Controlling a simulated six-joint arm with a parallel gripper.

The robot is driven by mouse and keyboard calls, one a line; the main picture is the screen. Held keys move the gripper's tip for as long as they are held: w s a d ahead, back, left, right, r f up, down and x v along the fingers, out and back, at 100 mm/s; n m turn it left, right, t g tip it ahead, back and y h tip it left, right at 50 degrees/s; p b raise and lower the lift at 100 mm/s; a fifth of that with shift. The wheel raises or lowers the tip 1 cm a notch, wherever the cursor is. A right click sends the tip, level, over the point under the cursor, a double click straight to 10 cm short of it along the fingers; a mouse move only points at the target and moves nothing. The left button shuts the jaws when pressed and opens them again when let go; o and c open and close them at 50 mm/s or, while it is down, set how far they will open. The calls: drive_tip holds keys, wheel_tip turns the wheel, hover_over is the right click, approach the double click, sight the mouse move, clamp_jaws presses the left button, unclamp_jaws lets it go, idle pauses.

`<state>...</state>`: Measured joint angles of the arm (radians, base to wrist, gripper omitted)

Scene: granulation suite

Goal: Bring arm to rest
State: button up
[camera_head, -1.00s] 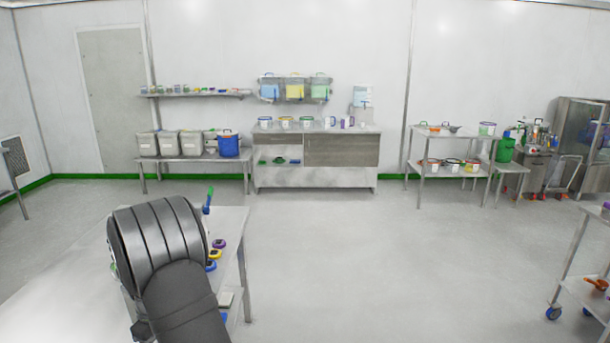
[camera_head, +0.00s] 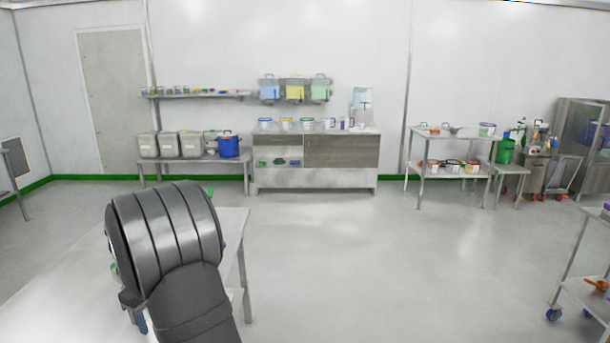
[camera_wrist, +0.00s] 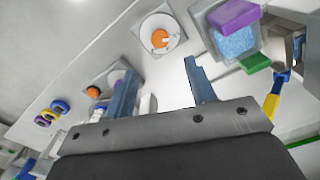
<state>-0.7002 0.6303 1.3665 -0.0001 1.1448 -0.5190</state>
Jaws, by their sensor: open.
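My gripper (camera_wrist: 160,82) is open in the wrist view, with its two blue-grey fingers apart and nothing between them. It points over the pale work table (camera_wrist: 75,70). A white square piece with an orange disc (camera_wrist: 159,39) lies beyond the gap between the fingers. In the head view my dark arm stands over the table (camera_head: 60,290) at the lower left.
A tub of blue material (camera_wrist: 237,40) with a purple piece (camera_wrist: 233,13) is near the right finger. Several coloured rings (camera_wrist: 52,112) lie at left. A blue-yellow tool (camera_wrist: 274,98) is at right. The floor (camera_head: 390,270) right of the table is clear; a wheeled cart (camera_head: 585,275) stands far right.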

wheel_tip(320, 180, up, 7)
wheel_tip(320, 180, down, 17)
drive_tip(key=shift+f, duration=0.4)
drive_tip(key=m, duration=0.6)
drive_tip(key=shift+r+m, duration=0.1)
drive_tip(key=shift+m, duration=0.2)
drive_tip(key=m, duration=0.5)
drive_tip(key=shift+m, duration=0.3)
drive_tip(key=shift+r, duration=0.65)
drive_tip(key=shift+f, duration=0.1)
